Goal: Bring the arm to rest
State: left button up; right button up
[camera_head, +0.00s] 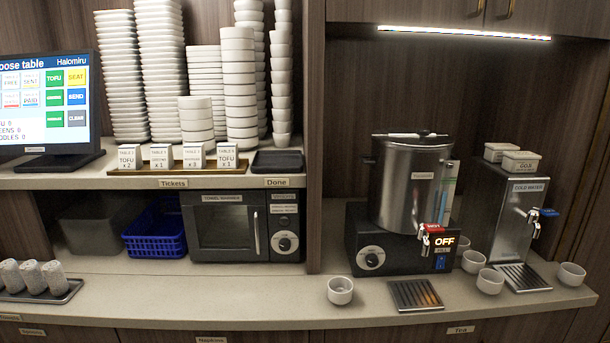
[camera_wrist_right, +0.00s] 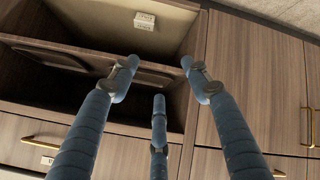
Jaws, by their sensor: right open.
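My right gripper (camera_wrist_right: 160,72) shows in the right wrist view. Its blue-grey fingers are spread apart and nothing is between them. It faces wooden cabinets and an open shelf recess (camera_wrist_right: 165,95), and no finger visibly holds anything. Neither of my arms shows in the head view, and my left gripper is in no view.
The counter (camera_head: 260,297) holds a steel urn (camera_head: 410,185), a cold water dispenser (camera_head: 500,210), a white cup (camera_head: 340,290), a microwave (camera_head: 228,227), a blue basket (camera_head: 155,235) and a tray of rolled towels (camera_head: 35,278). Bowls (camera_head: 239,85) stack on the shelf. The counter's middle is clear.

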jog(key=s+d+f+m+g, duration=0.1)
jog(key=s+f+m+g, duration=0.1)
jog(key=s+f, duration=0.4)
jog(key=s+d+f+m+g, duration=0.1)
jog(key=s+f, duration=0.6)
jog(key=s, duration=1)
jog(key=s+f+m+g, duration=0.3)
jog(key=s+f+g, duration=0.2)
jog(key=s, duration=0.6)
jog(key=shift+s+d+f, duration=0.2)
jog(key=shift+d+f, duration=0.2)
jog(key=shift+f, duration=0.4)
